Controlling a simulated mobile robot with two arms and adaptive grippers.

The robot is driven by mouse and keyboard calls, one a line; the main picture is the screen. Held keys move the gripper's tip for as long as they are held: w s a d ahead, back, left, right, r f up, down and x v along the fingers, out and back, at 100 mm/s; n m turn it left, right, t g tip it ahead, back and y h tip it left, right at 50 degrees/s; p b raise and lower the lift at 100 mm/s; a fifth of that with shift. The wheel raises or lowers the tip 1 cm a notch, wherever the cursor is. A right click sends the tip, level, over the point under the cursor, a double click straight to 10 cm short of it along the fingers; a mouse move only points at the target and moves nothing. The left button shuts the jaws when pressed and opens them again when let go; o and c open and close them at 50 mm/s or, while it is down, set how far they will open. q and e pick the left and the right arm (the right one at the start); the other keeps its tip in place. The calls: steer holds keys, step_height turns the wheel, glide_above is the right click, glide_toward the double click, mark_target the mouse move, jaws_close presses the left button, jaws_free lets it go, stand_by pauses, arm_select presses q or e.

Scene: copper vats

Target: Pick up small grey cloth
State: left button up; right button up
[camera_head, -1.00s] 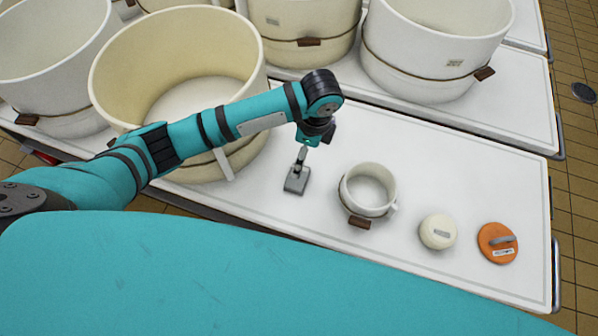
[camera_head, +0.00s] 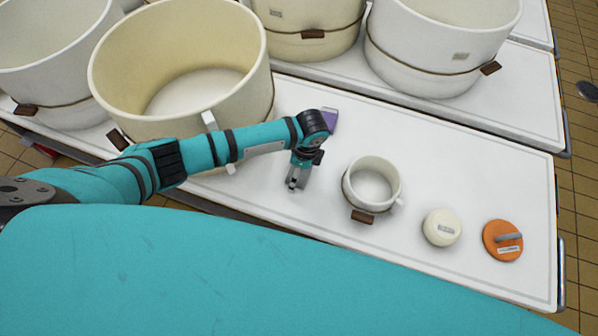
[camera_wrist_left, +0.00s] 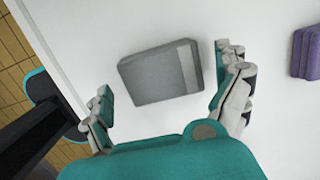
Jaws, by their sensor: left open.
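The small grey cloth (camera_wrist_left: 160,75) lies flat on the white table, a folded block with a lighter strip at one end. In the left wrist view it sits just ahead of and between the spread fingers of my left gripper (camera_wrist_left: 168,98). The gripper is open and empty. In the head view my left gripper (camera_head: 293,183) hangs over the grey cloth (camera_head: 301,177) and hides much of it. My right gripper is in neither view.
A purple cloth (camera_wrist_left: 306,52) lies to the right of the grey one, also seen behind my wrist (camera_head: 329,120). A small white pot (camera_head: 371,184), a cream lid (camera_head: 441,227) and an orange lid (camera_head: 502,240) stand to the right. Large vats (camera_head: 180,75) stand behind.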

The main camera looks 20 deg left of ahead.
arm_select(q)
steer(key=shift+f, duration=0.1)
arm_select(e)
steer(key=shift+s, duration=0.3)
arm_select(q)
steer(key=c, duration=1.1)
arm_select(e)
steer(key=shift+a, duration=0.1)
